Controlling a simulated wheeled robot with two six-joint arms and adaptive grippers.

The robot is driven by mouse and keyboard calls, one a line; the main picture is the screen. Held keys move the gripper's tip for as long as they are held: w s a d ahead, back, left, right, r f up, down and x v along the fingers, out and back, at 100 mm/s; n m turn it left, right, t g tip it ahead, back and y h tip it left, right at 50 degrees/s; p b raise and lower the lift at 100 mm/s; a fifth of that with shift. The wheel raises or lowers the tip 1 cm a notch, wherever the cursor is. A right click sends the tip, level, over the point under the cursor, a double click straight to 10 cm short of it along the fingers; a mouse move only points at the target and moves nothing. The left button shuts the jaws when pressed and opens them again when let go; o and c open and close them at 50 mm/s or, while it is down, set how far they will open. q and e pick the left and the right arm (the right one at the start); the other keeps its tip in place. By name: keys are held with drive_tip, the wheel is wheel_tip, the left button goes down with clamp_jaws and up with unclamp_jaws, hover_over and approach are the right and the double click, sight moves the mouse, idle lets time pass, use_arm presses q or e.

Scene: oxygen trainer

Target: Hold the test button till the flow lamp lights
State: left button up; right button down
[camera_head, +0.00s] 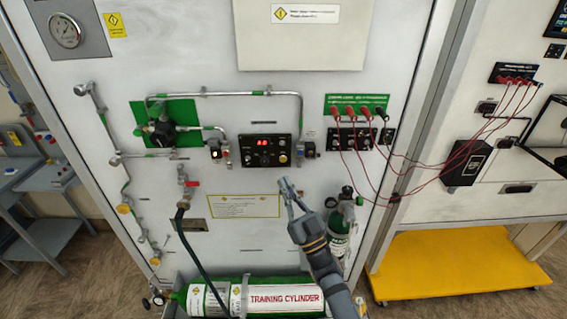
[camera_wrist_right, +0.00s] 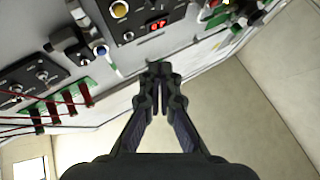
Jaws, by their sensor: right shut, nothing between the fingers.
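A black control panel (camera_head: 265,151) with a lit red display (camera_head: 262,142) is on the white cabinet wall. A round yellowish button (camera_head: 283,158) sits at its lower right; it also shows at the top of the right wrist view (camera_wrist_right: 119,9). I cannot make out a lit flow lamp. My right gripper (camera_head: 287,186) is just below and right of the panel in the head view, its fingers together and empty. In the right wrist view the closed fingertips (camera_wrist_right: 159,69) are apart from the button. My left gripper is in no view.
A green training cylinder (camera_head: 255,298) lies below, and a smaller upright cylinder (camera_head: 340,232) stands beside my right arm. Red cables (camera_head: 372,180) hang from sockets to the right. Pipes and a black regulator (camera_head: 163,132) are left of the panel.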

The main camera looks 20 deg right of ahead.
sight(283, 160)
drive_tip(key=shift+w+d+b, duration=0.3)
drive_tip(key=shift+w+b, duration=0.1)
drive_tip(key=shift+w, duration=0.7)
drive_tip(key=shift+w+d+b, duration=0.35)
drive_tip(key=shift+w+b, duration=0.1)
drive_tip(key=shift+w, duration=0.7)
drive_tip(key=shift+w+d+b, duration=0.3)
drive_tip(key=shift+w+b, duration=0.1)
drive_tip(key=shift+w, duration=0.7)
drive_tip(key=shift+w+d, duration=0.1)
drive_tip(key=shift+w, duration=0.3)
drive_tip(key=shift+w+d, duration=0.1)
drive_tip(key=shift+w, duration=0.25)
drive_tip(key=shift+s, duration=0.15)
idle(1.1)
drive_tip(key=shift+s+a+p, duration=0.2)
drive_tip(key=shift+s+p, duration=0.15)
drive_tip(key=shift+s, duration=0.3)
